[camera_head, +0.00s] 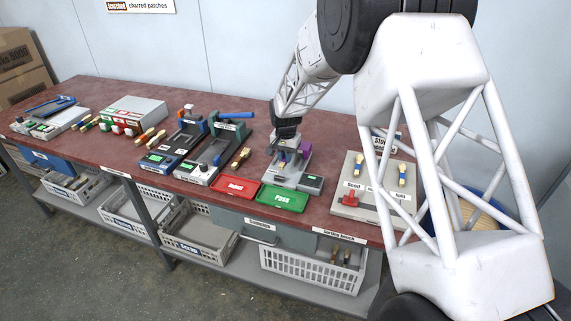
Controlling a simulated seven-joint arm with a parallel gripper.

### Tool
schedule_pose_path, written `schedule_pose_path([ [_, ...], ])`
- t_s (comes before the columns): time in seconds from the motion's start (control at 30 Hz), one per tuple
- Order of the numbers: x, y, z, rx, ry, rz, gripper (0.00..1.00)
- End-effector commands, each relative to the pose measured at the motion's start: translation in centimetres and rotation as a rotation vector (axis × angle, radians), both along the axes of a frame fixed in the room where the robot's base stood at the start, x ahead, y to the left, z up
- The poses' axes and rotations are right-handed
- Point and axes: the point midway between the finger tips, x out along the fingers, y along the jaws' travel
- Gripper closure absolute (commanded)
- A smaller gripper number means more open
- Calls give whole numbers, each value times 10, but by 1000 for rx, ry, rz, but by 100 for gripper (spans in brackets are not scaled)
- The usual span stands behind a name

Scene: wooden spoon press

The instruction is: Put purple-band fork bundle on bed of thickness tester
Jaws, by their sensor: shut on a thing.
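My gripper (286,134) is a dark shape low over a grey bench device (287,176) in the middle right of the table. It is shut on the purple-band fork bundle (281,156), of which only a small purple patch shows just below the fingers. I cannot tell whether the bundle touches the device's bed. Another purple part (306,148) shows on the device's right side. The device has a small green display at its front right. Its label is too small to read, so I cannot confirm that it is the thickness tester.
A red tray (235,188) and a green "Pass" tray (283,198) lie in front of the device. Other testers with displays (197,172) stand to the left, with a yellow-wood bundle (241,157) between. A sorting board (350,211) holding bundles is at right, partly behind my arm.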

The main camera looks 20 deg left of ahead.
Motion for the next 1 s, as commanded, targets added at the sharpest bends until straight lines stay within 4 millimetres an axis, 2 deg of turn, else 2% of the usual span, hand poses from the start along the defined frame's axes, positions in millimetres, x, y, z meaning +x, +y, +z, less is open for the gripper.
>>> schedule_pose_path([
  [0.3,0,0,-1,0,0,0,100],
  [0.7,0,0,-33,1,-1,0,100],
  [1.0,0,0,-35,1,-1,0,100],
])
